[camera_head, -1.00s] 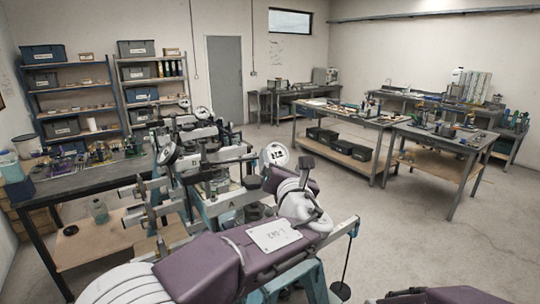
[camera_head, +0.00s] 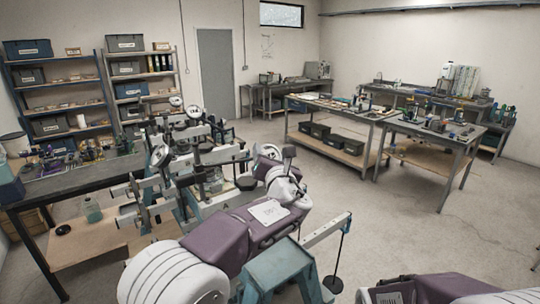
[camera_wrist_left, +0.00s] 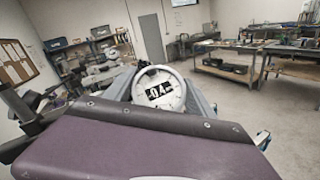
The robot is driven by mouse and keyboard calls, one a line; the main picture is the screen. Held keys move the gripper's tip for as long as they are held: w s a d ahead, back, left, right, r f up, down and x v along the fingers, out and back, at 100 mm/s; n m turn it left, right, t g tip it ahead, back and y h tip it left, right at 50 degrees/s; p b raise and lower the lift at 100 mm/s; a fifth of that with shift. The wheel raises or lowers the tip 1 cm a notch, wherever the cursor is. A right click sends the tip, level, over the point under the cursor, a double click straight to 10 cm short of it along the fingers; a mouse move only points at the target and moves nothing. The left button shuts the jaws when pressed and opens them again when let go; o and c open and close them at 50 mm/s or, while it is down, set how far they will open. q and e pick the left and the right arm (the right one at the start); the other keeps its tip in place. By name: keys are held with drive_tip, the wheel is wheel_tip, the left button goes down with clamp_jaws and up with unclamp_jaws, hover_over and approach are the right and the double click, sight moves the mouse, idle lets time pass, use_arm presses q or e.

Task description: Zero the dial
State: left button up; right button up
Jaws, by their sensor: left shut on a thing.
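A round white dial (camera_wrist_left: 160,92) with a black-and-white number plate that looks like 0.4 stands just past the purple wrist cover in the left wrist view; whether there is a sign before the number is unclear. In the head view the dial (camera_head: 268,152) is small and partly hidden behind my left wrist, and its reading cannot be made out. My left gripper (camera_head: 281,166), on the purple and white arm, is at the dial and shut, seemingly on its rim; the contact itself is hidden. Only part of my right arm shows at the lower right; its gripper is out of view.
A teal stand (camera_head: 283,268) with a pale beam and a hanging black weight (camera_head: 333,284) is beside my left arm. Several lever frames with dials (camera_head: 194,112) crowd the left. Workbenches (camera_head: 432,129) stand at the back right, with clear floor in front.

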use_arm(q)
drive_tip(key=shift+f+n+y, duration=0.15)
drive_tip(key=shift+n+y, duration=0.55)
drive_tip(key=shift+n, duration=0.1)
drive_tip(key=shift+r+n+y, duration=0.2)
drive_tip(key=shift+n+y, duration=0.6)
drive_tip(key=shift+n, duration=0.1)
drive_tip(key=shift+r+n+y+p, duration=0.15)
drive_tip(key=shift+n+y+p, duration=0.15)
drive_tip(key=shift+n+y, duration=0.45)
drive_tip(key=shift+n+g+y, duration=0.3)
drive_tip(key=shift+n+y, duration=0.05)
drive_tip(key=shift+n, duration=0.2)
drive_tip(key=shift+a+n, duration=0.15)
drive_tip(key=shift+n, duration=0.15)
drive_tip(key=o, duration=1.4)
drive_tip(key=shift+s+f, duration=0.1)
drive_tip(key=shift+f, duration=0.1)
